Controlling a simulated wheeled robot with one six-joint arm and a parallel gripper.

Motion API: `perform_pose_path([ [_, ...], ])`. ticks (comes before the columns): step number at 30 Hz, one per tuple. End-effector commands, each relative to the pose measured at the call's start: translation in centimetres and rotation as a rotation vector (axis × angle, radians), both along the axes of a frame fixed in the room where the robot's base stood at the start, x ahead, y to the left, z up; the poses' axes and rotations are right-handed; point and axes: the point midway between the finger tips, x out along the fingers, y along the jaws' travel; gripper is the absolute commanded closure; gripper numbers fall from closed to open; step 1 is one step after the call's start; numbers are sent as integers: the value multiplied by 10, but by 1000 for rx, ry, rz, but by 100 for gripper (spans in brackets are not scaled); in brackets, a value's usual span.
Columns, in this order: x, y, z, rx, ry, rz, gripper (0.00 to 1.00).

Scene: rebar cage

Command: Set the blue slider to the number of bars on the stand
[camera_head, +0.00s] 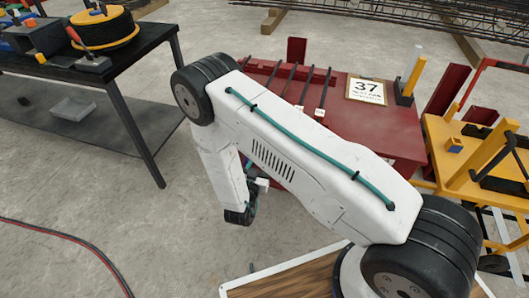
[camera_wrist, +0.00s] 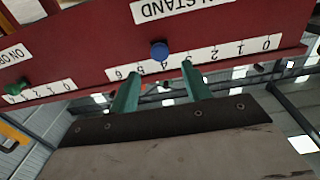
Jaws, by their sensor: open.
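The blue slider (camera_wrist: 159,51) is a round knob on the red front panel, shown upside down in the wrist view. It sits close to the 4 on its white number scale (camera_wrist: 230,51). My gripper (camera_wrist: 160,68) is open, its two green fingers apart just short of the knob, one to each side; I see no contact. In the head view my arm hides the panel face, and my gripper (camera_head: 246,205) shows only partly. Several dark bars (camera_head: 289,82) lie side by side on the red stand (camera_head: 375,135); my arm covers some of their lower ends.
A green slider (camera_wrist: 16,88) sits on another scale of the panel. A yellow table (camera_head: 435,130) adjoins at right, and a black table (camera_head: 140,45) stands at left. Floor between is open.

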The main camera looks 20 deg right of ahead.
Motion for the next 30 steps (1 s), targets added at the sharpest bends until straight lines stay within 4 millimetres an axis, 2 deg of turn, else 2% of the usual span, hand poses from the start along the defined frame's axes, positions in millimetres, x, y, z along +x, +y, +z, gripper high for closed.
perform_pose_path([
  [9,40,-29,0,1,0,-3,52],
  [14,47,-35,0,2,1,-1,52],
  [21,48,-35,0,1,2,0,52],
  [22,48,-35,0,1,2,0,57],
  [24,48,-35,0,1,2,0,77],
  [27,48,-35,0,1,2,0,100],
  [30,48,-34,0,1,2,1,100],
])
